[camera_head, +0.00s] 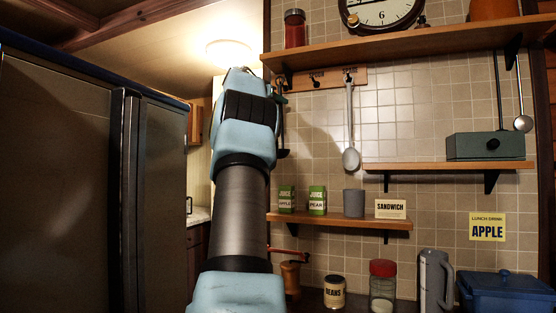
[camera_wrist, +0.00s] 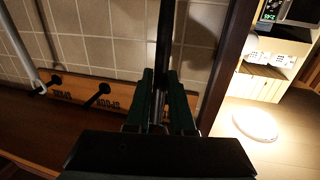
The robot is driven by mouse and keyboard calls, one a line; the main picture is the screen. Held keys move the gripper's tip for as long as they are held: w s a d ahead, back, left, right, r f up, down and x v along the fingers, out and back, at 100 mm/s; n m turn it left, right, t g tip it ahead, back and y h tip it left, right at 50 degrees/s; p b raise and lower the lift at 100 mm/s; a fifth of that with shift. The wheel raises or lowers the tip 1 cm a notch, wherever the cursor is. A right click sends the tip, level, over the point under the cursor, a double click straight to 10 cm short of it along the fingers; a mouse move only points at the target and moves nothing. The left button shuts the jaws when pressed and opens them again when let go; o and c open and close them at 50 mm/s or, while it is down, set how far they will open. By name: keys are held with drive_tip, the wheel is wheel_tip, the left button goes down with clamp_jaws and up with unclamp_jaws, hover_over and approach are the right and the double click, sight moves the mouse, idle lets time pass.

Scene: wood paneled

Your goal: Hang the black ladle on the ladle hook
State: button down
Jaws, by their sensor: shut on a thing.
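My gripper (camera_wrist: 163,105) is shut on the black ladle (camera_wrist: 165,35), whose dark handle runs away between the fingers in the wrist view. In the head view the ladle (camera_head: 283,152) hangs down, partly hidden by my arm, in front of the left end of the wooden hook rail (camera_head: 331,79). An empty black hook (camera_head: 315,83) is on the rail just right of my gripper; it also shows in the wrist view (camera_wrist: 98,96). Further right, a hook (camera_head: 349,77) carries a white ladle (camera_head: 351,157). Any hook behind my gripper is hidden, and I cannot tell whether the ladle touches one.
A long wooden shelf (camera_head: 420,45) runs just above the rail. Below, a short shelf (camera_head: 340,221) holds two green juice cartons (camera_head: 318,201), a grey cup (camera_head: 353,203) and a sandwich sign (camera_head: 390,208). A dark fridge (camera_head: 60,180) stands at the left.

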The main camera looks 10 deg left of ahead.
drive_tip(key=shift+p+x, duration=0.6)
drive_tip(key=shift+x, duration=0.25)
idle(0.9)
drive_tip(key=shift+w+a+f, duration=0.1)
drive_tip(key=shift+w+f, duration=0.2)
drive_tip(key=shift+w, duration=0.15)
drive_tip(key=shift+w+f, duration=0.2)
drive_tip(key=shift+f, duration=0.2)
idle(1.1)
drive_tip(key=c, duration=0.7)
unclamp_jaws()
